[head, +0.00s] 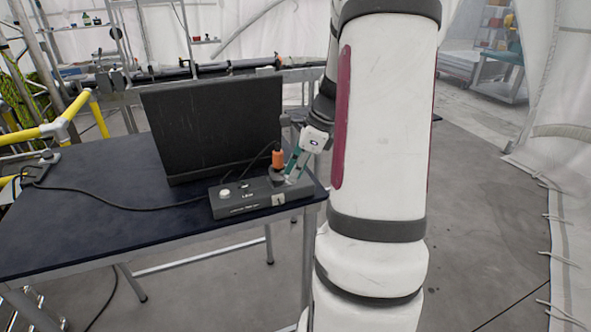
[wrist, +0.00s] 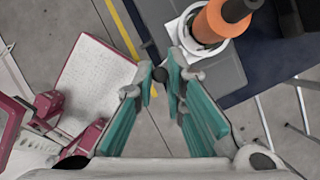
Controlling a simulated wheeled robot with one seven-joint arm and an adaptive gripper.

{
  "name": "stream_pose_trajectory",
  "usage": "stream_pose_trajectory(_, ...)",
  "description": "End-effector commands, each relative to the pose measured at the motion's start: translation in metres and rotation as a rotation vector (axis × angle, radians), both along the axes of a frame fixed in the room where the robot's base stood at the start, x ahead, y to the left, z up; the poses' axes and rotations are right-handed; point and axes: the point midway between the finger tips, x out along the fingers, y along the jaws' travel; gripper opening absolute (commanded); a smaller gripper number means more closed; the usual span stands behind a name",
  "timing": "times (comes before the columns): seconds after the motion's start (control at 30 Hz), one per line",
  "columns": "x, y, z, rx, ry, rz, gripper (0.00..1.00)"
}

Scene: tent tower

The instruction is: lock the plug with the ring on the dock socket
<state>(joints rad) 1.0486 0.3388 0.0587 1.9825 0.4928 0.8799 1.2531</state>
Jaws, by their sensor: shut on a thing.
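The dock (head: 243,200) is a dark grey box at the table's front right corner. The orange plug (head: 278,158) stands upright in its socket, with a black cable at its top; in the wrist view the plug (wrist: 222,24) is at the top right. A pale metal ring (wrist: 190,40) surrounds the plug's base. My gripper (head: 289,178) comes down on the plug's right side. In the wrist view its teal fingers (wrist: 161,75) close around a small dark knob at the ring's edge. The fingers partly hide the ring, and its locking position cannot be told.
A dark panel (head: 215,123) stands on the table (head: 90,215) behind the dock. A black cable (head: 120,205) runs left across the tabletop. Yellow rails (head: 60,128) are at the left. The floor right of my arm is clear.

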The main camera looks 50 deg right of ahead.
Motion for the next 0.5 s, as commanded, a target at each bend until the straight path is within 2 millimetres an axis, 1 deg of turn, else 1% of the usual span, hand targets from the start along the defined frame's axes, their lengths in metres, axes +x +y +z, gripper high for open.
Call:
stream_pose_trajectory(0.17, -0.001, -0.012, 0.001, 0.000, 0.000, 0.169, 0.00)
stream_pose_trajectory(0.5, 0.004, -0.033, 0.001, -0.003, -0.001, 0.491, 0.00)
